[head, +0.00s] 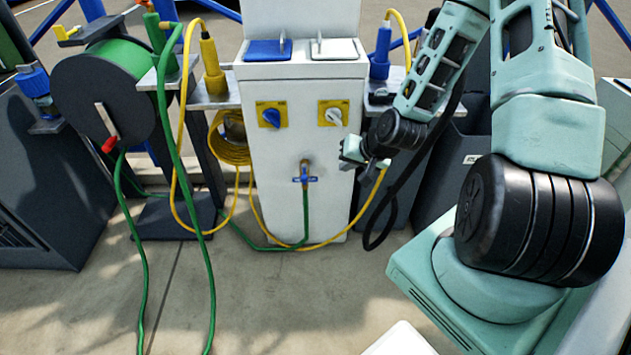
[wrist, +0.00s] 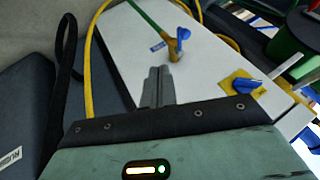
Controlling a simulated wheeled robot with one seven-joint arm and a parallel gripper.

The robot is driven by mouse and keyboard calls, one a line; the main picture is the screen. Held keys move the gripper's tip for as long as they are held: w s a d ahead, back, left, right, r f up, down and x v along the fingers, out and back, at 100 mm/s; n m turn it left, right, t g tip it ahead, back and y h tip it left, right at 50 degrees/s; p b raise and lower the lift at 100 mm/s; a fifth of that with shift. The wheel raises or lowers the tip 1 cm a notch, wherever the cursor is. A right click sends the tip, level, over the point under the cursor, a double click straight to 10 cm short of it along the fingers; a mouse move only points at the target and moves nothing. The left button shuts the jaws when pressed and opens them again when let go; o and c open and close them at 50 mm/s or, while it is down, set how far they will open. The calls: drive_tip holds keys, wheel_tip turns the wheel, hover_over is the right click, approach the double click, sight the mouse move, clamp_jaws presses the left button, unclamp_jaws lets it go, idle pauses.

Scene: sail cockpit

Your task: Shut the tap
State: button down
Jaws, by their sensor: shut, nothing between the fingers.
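The tap (head: 304,176) is a brass tap with a blue handle, low on the front of the white pedestal. Its handle lies crosswise in the head view, and a green hose (head: 306,215) hangs from it. In the wrist view the tap (wrist: 174,46) shows just beyond my fingertips, with blue parts on both sides of the brass. My gripper (head: 347,162) is to the right of the tap and a little higher in the head view, apart from it. In the wrist view its grey fingers (wrist: 158,73) are together, with nothing held.
The white pedestal (head: 279,105) carries a blue knob (head: 271,117) and a white knob (head: 333,116) on yellow plates above the tap. A yellow cable (head: 258,217) loops below. A hose reel (head: 104,90) stands left. The floor in front is open, crossed by green hose at left.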

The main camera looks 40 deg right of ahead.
drive_tip(key=b, duration=0.2)
approach(304, 173)
drive_tip(key=s+d+f, duration=0.2)
drive_tip(key=s+f, duration=0.2)
drive_tip(key=w+a, duration=0.3)
drive_tip(key=shift+w, duration=0.2)
drive_tip(key=shift+a, duration=0.1)
